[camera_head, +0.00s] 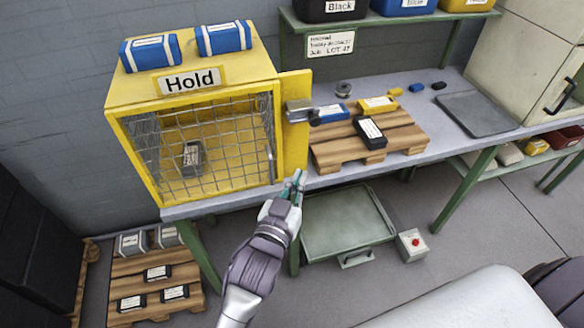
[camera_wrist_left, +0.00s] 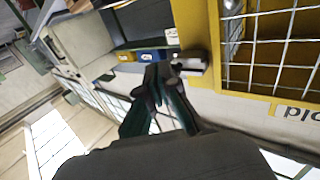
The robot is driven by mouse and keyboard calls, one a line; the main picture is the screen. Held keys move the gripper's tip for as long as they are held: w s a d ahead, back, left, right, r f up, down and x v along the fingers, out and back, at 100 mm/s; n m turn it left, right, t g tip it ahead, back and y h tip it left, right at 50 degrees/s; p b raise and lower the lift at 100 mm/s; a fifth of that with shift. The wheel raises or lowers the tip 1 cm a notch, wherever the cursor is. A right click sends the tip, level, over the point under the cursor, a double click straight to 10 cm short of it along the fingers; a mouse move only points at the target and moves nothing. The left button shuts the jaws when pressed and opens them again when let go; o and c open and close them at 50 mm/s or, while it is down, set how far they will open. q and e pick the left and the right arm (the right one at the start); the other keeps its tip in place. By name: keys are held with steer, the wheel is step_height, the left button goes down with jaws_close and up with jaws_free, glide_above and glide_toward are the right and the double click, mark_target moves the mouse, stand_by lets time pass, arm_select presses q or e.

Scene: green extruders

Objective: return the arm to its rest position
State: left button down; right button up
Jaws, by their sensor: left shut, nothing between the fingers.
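My left gripper (camera_head: 296,183) is in front of the bench edge, just below the yellow side panel of the cage. Its fingers are together with nothing between them. The left wrist view also shows the gripper (camera_wrist_left: 158,80), with its dark green fingers together. The yellow Hold cage (camera_head: 192,125) stands on the bench to its left, its mesh front closed across the opening. A dark labelled block (camera_head: 193,158) sits inside behind the mesh. A grey latch part (camera_head: 299,110) is on the yellow side panel (camera_head: 294,148). The right gripper is not in view.
A wooden pallet (camera_head: 402,133) with black, blue and yellow blocks lies on the bench, right of the cage. A green tray (camera_head: 345,226) and a red-button box (camera_head: 412,245) are below. Another pallet (camera_head: 135,264) with several blocks is on the floor.

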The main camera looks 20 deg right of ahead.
arm_select(q)
steer(key=s+a+f+n+g+y, duration=0.15)
steer(key=a+f, duration=0.35)
steer(key=f, duration=0.7)
steer(key=s+a+f+g+y, duration=0.25)
steer(key=a+f, duration=0.35)
steer(key=f, duration=0.6)
steer(key=s+a+f+n+g+y, duration=0.1)
steer(key=s+a+f+y, duration=0.3)
steer(key=f, duration=0.8)
steer(key=s+a+f+n+g+y, duration=0.2)
steer(key=s+a+f+g, duration=0.2)
steer(key=s+a+f, duration=1.05)
steer(key=s+a+f+g+y, duration=0.1)
steer(key=s+a+f, duration=0.2)
steer(key=s+a, duration=0.2)
steer(key=s+a+f+n+g, duration=0.1)
steer(key=s+a, duration=0.4)
steer(key=s, duration=0.5)
step_height(320, 180, down, 2)
steer(key=shift+s+a+f+g+y, duration=0.2)
steer(key=shift+s+a+g+y, duration=0.2)
steer(key=shift+g, duration=0.4)
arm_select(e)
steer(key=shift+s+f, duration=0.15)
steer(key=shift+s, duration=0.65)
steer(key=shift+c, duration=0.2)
